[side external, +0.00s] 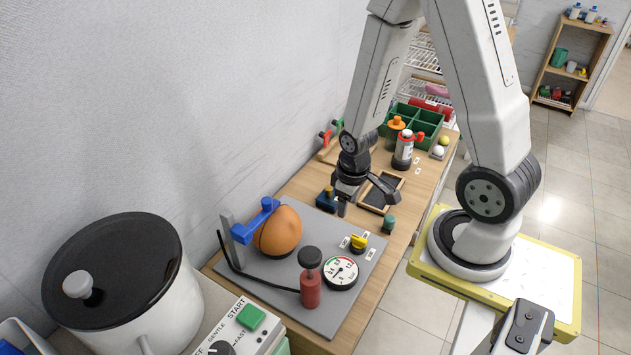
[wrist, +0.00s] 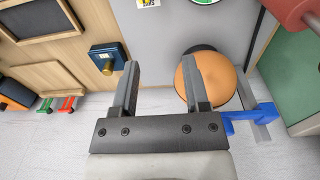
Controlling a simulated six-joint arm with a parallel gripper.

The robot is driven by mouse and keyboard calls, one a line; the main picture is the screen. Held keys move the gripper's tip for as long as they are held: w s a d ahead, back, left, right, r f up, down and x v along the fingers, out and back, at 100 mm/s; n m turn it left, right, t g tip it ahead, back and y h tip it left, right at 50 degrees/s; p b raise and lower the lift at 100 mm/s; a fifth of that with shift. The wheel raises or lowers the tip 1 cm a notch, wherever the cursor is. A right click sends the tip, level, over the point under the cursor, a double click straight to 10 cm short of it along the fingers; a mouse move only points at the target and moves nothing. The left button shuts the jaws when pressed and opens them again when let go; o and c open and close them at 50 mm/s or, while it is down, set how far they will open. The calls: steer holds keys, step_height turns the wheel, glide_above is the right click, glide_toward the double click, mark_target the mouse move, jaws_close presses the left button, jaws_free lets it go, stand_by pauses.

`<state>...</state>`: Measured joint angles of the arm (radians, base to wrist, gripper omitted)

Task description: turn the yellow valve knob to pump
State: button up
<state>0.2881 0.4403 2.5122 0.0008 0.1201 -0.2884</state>
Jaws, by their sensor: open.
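The yellow valve knob (side external: 358,242) sits on the grey board (side external: 285,300), between small white labels and behind a round gauge (side external: 340,273). In the wrist view only a bit of yellow (wrist: 147,3) shows, cut off by the top edge. My gripper (side external: 365,198) is open and empty, behind the knob and above the far end of the board. The knob's pointer setting is too small to read.
An orange ball (side external: 278,232) with a blue clamp (side external: 256,220) stands left of the knob. A dark green piece (side external: 388,224) and a blue block (side external: 326,200) are near my gripper. Space above the knob is clear.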

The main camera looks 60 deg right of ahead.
glide_above(359, 238)
steer(key=shift+g, duration=0.4)
step_height(359, 238, down, 5)
steer(key=shift+r, duration=0.2)
steer(key=shift+f, duration=0.25)
steer(key=shift+f, duration=3.65)
jaws_close()
